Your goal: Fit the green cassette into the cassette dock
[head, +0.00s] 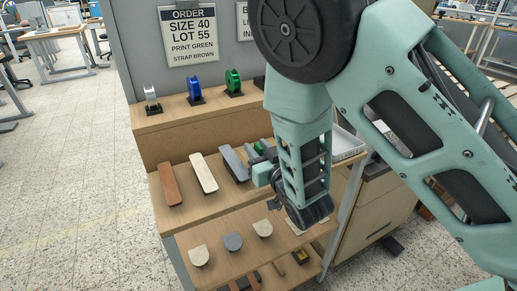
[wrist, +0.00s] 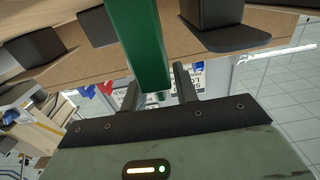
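My gripper (head: 257,152) is at the end of my lowered arm, over the right side of the middle shelf. A dark green bar-like piece, which looks like the green cassette (wrist: 145,45), runs up between its two dark fingers (wrist: 157,88) and fills the gap. Only a small green part (head: 259,147) of it shows there in the head view. Another green round piece (head: 233,77) stands on a black base on the top shelf, beside a blue one (head: 194,86) and a silver one (head: 151,94). I cannot make out the cassette dock for certain.
Brown (head: 170,184), cream (head: 204,173) and grey (head: 232,163) straps lie on the middle shelf. Several rounded pieces lie on the lower shelf (head: 225,268). A grey tray (head: 347,145) is behind my arm. An order sign (head: 188,35) reads print green. Open floor lies left.

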